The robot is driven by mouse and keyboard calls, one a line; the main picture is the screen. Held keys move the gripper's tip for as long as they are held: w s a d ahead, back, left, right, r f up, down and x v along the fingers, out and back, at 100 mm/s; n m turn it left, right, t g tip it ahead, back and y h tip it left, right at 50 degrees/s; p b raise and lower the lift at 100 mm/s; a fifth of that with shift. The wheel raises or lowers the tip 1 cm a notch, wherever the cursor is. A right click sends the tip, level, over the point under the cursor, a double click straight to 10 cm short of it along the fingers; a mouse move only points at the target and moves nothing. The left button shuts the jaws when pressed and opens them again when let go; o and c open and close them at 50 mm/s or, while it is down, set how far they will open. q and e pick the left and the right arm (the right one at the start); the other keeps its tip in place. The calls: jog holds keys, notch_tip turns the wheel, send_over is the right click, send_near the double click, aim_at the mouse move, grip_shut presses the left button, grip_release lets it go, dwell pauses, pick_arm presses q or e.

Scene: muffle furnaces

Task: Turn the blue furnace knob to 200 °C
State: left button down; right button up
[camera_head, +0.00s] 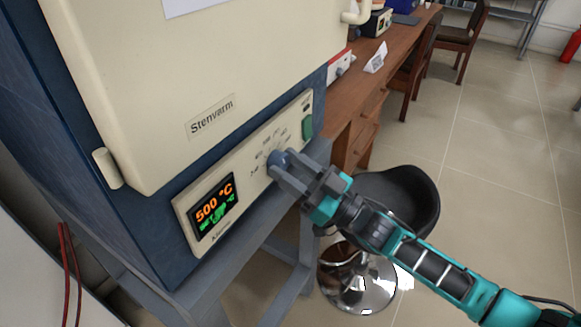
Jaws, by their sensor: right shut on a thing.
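The blue furnace (240,150) stands at the left with its cream door shut. Its front panel (245,190) has a display (213,207) reading 500 °C in orange, with smaller green text below. The blue knob (281,158) sits on the panel, right of the display, with a printed scale around it. My right gripper (284,173) reaches in from the lower right and is shut on the knob, its fingers on either side of it. The fingers hide part of the knob and scale. My left gripper is not in view.
A green switch (308,127) is at the panel's right end. A black stool (395,200) with a chrome base stands beneath my right arm. A wooden desk (370,85) runs behind, with chairs beside it. Open tiled floor (490,150) lies to the right.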

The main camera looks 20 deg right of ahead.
jog(key=shift+n, duration=0.5)
jog(key=n+g, duration=0.1)
jog(key=n, duration=0.1)
jog(key=n+g+y+b, duration=0.1)
jog(key=n, duration=0.1)
jog(key=shift+w+d+y, duration=0.1)
jog(key=shift+y, duration=0.2)
jog(key=n+g, duration=0.2)
jog(key=n, duration=0.2)
jog(key=shift+y, duration=0.4)
jog(key=n+g, duration=0.1)
jog(key=n, duration=0.2)
jog(key=shift+r, duration=0.1)
jog(key=shift+n+g, duration=0.9)
jog(key=shift+n, duration=1)
jog(key=shift+h, duration=0.3)
jog(key=o, duration=1.1)
jog(key=shift+c, duration=0.2)
